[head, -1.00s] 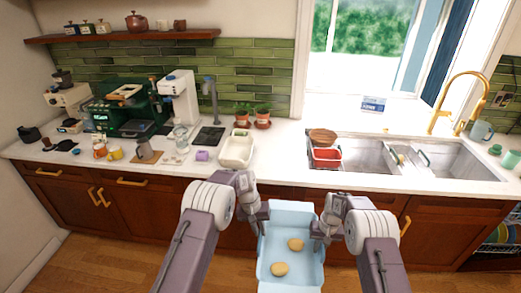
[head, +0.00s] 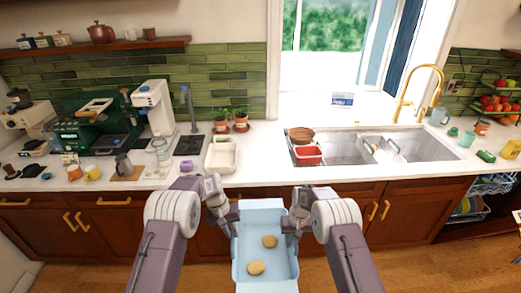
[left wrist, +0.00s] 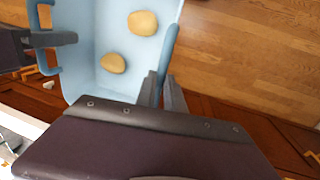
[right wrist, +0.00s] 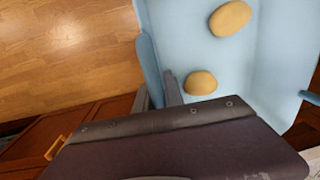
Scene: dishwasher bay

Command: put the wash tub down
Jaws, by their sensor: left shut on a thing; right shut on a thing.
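The light blue wash tub (head: 262,226) is held in the air between my two grippers, in front of the counter's lower cabinets. Two yellow-brown round items (head: 256,267) lie inside it. My left gripper (head: 230,215) is shut on the tub's left side. The left wrist view shows its fingers (left wrist: 160,88) around the tub's blue handle. My right gripper (head: 295,217) is shut on the opposite side. The right wrist view shows its fingers (right wrist: 158,88) at the other handle. The tub looks about level.
The counter (head: 262,170) has a free stretch between the cream tray (head: 221,155) and the sink (head: 345,150). A red container (head: 308,154) sits at the sink's left. Coffee machines and mugs crowd the left. A dish rack (head: 490,185) shows at the right.

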